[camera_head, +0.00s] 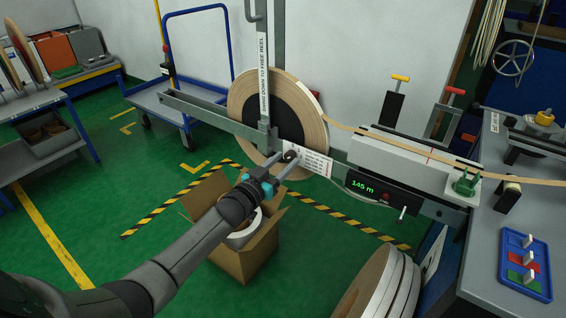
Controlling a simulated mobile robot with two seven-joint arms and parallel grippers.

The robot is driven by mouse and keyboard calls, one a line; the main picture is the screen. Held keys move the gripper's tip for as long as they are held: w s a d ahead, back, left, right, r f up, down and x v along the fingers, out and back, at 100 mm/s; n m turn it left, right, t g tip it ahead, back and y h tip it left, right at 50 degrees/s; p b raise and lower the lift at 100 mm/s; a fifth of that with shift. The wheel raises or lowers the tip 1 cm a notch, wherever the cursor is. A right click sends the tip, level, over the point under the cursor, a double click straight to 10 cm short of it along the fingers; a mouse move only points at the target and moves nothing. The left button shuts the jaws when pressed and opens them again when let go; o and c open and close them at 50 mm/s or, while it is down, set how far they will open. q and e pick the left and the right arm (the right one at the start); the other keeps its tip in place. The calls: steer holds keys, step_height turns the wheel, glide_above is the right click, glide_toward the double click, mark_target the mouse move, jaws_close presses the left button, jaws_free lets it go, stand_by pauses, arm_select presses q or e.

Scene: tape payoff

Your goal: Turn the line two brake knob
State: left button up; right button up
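A small dark round knob (290,156) sits at the hub end of the reel's support, in front of the large tan tape reel (245,101). My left gripper (284,164) reaches up to it from the lower left. Its two fingers are apart, and their tips are close to the knob, one on either side. I cannot tell whether they touch it. A white label (318,163) beside the knob is too small to read. No line number is legible on the knob. My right gripper is not in view.
An open cardboard box (244,263) stands below my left gripper. A counter reading 145 m (364,188) and a grey bench (483,240) are to the right.

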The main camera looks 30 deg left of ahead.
arm_select(q)
jaws_close()
stand_by(0.5)
steer(key=m, duration=0.3)
steer(key=shift+m, duration=0.4)
steer(key=m, duration=0.4)
steer(key=shift+m, duration=0.3)
steer(key=m, duration=0.2)
steer(key=shift+m, duration=0.4)
steer(key=shift+f+m, duration=0.1)
steer(key=shift+m, duration=0.8)
steer(key=shift+m+b, duration=0.35)
steer(key=shift+m, duration=0.05)
steer(key=shift+m+b, duration=0.45)
steer(key=shift+m, duration=1.55)
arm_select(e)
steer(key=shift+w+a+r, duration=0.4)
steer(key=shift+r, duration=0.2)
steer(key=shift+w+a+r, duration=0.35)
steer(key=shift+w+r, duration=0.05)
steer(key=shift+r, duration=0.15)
